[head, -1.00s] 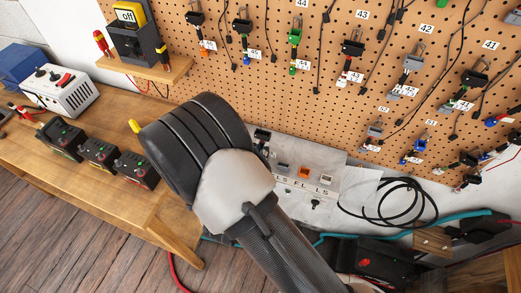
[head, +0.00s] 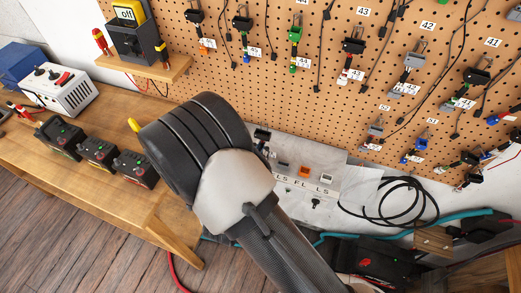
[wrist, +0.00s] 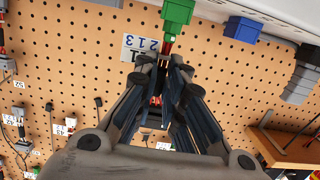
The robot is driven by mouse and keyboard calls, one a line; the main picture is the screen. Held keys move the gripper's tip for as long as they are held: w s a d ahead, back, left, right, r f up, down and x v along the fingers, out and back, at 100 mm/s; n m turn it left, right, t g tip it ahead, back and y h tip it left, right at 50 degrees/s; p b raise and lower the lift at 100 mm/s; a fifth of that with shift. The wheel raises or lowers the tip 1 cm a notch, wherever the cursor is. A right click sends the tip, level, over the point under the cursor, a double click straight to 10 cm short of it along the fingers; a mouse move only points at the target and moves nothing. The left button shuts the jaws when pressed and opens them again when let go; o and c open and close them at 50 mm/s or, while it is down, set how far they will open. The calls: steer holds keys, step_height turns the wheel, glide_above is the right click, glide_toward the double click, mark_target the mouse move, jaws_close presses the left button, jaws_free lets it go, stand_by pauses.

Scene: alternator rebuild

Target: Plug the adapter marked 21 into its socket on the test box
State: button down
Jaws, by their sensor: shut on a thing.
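In the wrist view my gripper (wrist: 165,75) is shut on thin red and yellow leads below a green adapter (wrist: 178,12). The green adapter reaches the top edge of the picture, so its far end is cut off. A white tag (wrist: 140,47) with upside-down digits is beside the leads. The number reads only partly. A pale box edge (wrist: 240,12) crosses the top, with a blue block (wrist: 243,29) by it. In the head view the grey test box panel (head: 350,178), with an orange socket (head: 304,171), is partly behind my arm, which hides my gripper and the adapter.
A pegboard (head: 330,60) with several hanging tagged adapters fills the back. A wooden shelf (head: 170,75) holds a yellow meter (head: 131,12). Several small black boxes (head: 60,138) stand on the bench at left. A black cable coil (head: 395,200) lies right of the panel.

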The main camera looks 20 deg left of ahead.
steer(key=c, duration=1.6)
jaws_free()
steer(key=s, duration=0.4)
steer(key=s+r, duration=0.1)
steer(key=s, duration=0.3)
steer(key=s+a, duration=0.1)
steer(key=s, duration=0.3)
steer(key=shift+r, duration=0.25)
